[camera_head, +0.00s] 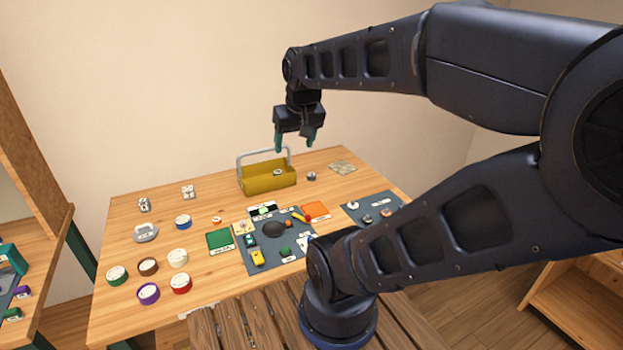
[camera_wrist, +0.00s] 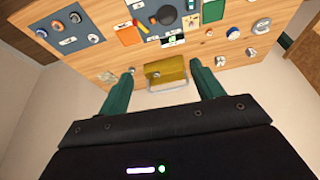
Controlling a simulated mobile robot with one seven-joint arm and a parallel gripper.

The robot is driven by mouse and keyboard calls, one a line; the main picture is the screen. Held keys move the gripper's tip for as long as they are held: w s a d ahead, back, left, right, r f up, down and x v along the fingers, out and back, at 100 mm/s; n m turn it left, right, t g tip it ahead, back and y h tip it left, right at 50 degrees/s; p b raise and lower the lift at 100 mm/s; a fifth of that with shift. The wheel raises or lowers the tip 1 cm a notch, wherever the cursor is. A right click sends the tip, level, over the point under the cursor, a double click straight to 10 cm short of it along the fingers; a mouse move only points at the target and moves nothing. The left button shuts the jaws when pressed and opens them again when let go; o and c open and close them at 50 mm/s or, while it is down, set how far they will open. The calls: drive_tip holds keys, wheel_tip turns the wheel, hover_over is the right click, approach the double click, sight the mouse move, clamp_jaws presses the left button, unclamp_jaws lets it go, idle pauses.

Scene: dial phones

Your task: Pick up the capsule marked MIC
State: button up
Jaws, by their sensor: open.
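My gripper (camera_head: 294,143) is open and empty, high above the back of the table, over the yellow toolbox. Its green fingers also show in the wrist view (camera_wrist: 162,68), apart on either side of the toolbox. Small round capsule-like pieces lie on the grey mat at the right of the table, one dark (camera_head: 367,219) and one brownish (camera_head: 386,213). That mat shows at the upper left of the wrist view, with round pieces such as a grey one (camera_wrist: 75,17). The labels are too small to read, so I cannot tell which piece is marked MIC.
The yellow toolbox (camera_head: 266,180) with a raised grey handle stands at the back. A small grey piece (camera_head: 311,176) sits right of it. A middle mat (camera_head: 262,267) holds phone parts. Several round coloured containers, one purple (camera_head: 148,293), stand front left. My arm hides part of the right side.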

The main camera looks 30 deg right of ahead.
drive_tip(key=w+d+m+g, duration=0.1)
drive_tip(key=w+d+m, duration=0.1)
drive_tip(key=w, duration=0.4)
drive_tip(key=w+d+m, duration=0.2)
drive_tip(key=w+m, duration=0.1)
drive_tip(key=w, duration=0.3)
drive_tip(key=m+g, duration=0.3)
drive_tip(key=m, duration=1.1)
hover_over(311, 175)
wheel_tip(311, 175, down, 28)
drive_tip(key=f, duration=0.1)
drive_tip(key=shift+w+d+f, duration=0.1)
drive_tip(key=shift+d+f, duration=0.05)
drive_tip(key=shift+f, duration=4.8)
drive_tip(key=c, duration=1.1)
drive_tip(key=shift+r, duration=0.15)
